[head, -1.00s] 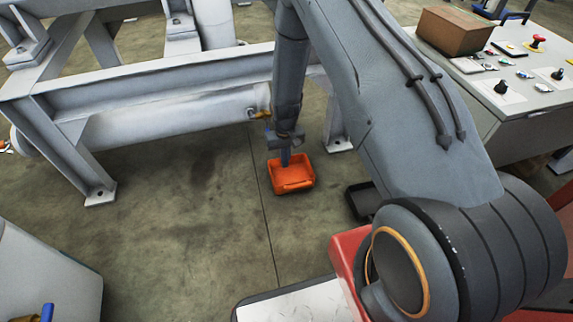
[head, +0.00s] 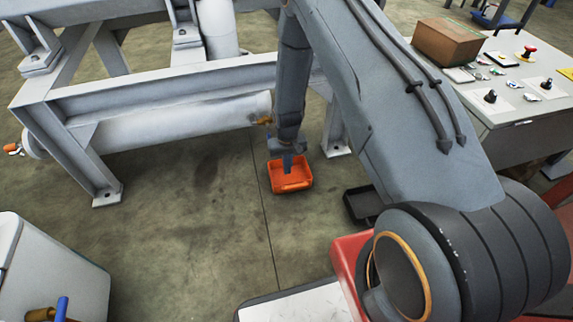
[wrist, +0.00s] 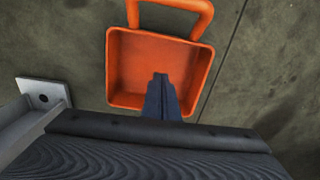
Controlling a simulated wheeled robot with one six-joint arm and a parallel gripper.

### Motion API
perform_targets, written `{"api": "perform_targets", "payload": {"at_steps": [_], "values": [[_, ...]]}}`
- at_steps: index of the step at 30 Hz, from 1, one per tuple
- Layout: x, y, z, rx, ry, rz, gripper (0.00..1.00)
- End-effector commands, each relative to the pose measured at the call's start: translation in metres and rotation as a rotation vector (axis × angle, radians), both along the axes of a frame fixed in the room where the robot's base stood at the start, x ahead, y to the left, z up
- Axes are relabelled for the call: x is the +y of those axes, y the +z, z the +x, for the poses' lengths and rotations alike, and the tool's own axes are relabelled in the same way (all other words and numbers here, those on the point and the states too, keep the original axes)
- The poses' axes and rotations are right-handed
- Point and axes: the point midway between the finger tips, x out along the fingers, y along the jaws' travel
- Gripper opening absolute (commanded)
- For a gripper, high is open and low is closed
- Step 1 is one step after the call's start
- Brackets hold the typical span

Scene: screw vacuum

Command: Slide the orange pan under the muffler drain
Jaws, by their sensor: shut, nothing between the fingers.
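The orange pan (head: 291,187) lies on the floor, its handle toward me. In the wrist view the pan (wrist: 125,70) is empty apart from my fingers, with the handle at the top. My gripper (head: 287,160) points down at the pan. Its fingers are shut and empty, with the tips (wrist: 160,77) over or inside the pan near the wall opposite the handle; contact cannot be told. The muffler (head: 180,122) is a pale cylinder under the steel frame. A brass drain fitting (head: 265,120) sits at its right end, beyond and slightly left of the pan.
A steel frame leg (head: 107,198) stands left and another foot (head: 336,150) stands right of the pan. A black tray (head: 362,204) lies to the pan's right. A control desk (head: 520,105) is at the right. Floor left of the pan is clear.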

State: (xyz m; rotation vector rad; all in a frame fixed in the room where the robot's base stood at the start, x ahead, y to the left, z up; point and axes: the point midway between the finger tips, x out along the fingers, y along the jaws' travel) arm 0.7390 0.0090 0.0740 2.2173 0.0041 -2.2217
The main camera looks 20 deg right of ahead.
Motion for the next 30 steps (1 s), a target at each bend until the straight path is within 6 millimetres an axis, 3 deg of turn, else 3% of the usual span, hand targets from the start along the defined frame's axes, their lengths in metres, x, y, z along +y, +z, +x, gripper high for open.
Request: {"api": "perform_targets", "payload": {"at_steps": [1,6,12,21,24,30], "values": [[0.000,0.019,0.001,-0.005,0.000,0.000,0.00],[0.000,0.055,0.000,-0.003,0.000,0.000,0.00],[0.000,0.080,0.000,-0.001,0.000,0.000,0.00],[0.000,0.082,0.001,-0.001,0.000,0.000,0.00],[-0.001,0.081,0.001,-0.003,0.004,-0.002,0.12],[-0.020,0.077,0.012,-0.048,0.090,-0.041,0.12]]}}
